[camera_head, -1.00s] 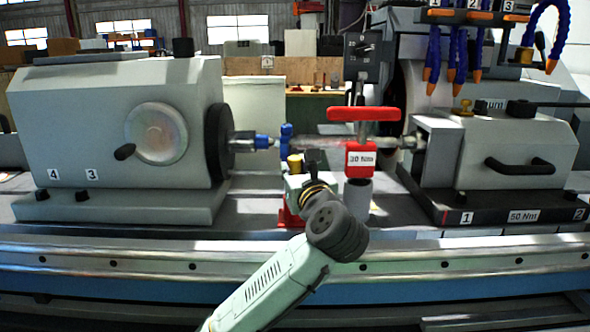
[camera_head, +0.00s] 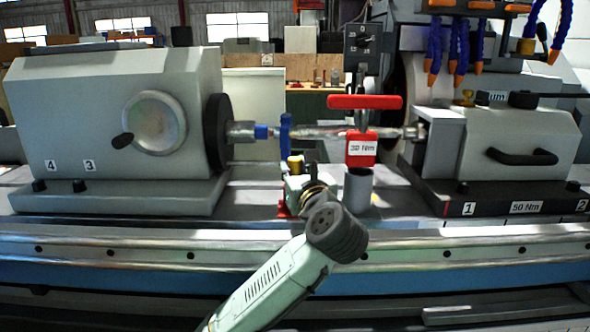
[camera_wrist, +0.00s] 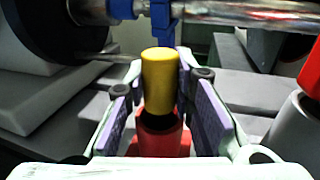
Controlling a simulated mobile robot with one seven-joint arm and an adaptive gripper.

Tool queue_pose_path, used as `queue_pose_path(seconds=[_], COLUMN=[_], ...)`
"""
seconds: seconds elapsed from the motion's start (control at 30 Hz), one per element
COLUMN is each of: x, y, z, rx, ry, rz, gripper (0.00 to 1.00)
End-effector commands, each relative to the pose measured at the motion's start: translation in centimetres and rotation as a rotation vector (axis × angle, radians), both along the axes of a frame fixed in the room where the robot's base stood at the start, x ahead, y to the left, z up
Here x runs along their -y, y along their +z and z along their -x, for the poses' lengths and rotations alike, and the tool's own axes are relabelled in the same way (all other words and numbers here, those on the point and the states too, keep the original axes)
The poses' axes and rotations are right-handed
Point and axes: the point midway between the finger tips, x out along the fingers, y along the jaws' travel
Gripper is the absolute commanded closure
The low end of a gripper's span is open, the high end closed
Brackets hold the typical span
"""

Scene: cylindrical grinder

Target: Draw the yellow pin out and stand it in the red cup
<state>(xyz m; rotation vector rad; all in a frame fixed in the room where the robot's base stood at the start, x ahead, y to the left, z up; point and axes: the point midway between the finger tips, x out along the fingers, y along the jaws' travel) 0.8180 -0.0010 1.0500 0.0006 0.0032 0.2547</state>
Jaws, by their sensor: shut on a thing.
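The yellow pin (camera_wrist: 160,78) stands upright between the fingers of my gripper (camera_wrist: 163,90) in the wrist view, and the gripper is shut on it. The red cup (camera_wrist: 160,143) is straight below the pin, its dark mouth around or just under the pin's lower end. I cannot tell whether that end is inside the cup. In the head view, the pin (camera_head: 295,164) shows as a small yellow top above my gripper (camera_head: 296,178). Only a red edge of the cup or its base (camera_head: 284,211) shows there, and my wrist hides the rest.
A shiny workpiece bar (camera_head: 320,133) runs just behind the pin, with a blue part (camera_head: 285,135) hanging close by. A red-handled tool (camera_head: 362,150) stands in a grey cup (camera_head: 358,185) to the right. The grey headstock (camera_head: 60,120) is at left.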

Motion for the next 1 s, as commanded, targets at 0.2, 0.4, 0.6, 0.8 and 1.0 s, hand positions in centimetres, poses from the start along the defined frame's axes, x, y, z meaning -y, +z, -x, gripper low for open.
queue_pose_path(seconds=[0.2,0.4,0.6,0.8,1.0], x=[0.0,0.0,0.0,0.0,0.1], y=[-0.6,-1.1,-1.6,-2.3,-2.9], z=[0.0,0.0,0.0,0.0,0.0], rx=[0.001,0.002,0.002,-0.002,-0.008], ry=[0.0,0.0,0.0,0.0,-0.002], rz=[0.0,-0.001,-0.001,0.0,0.0], gripper=[1.0,1.0,1.0,1.0,1.0])
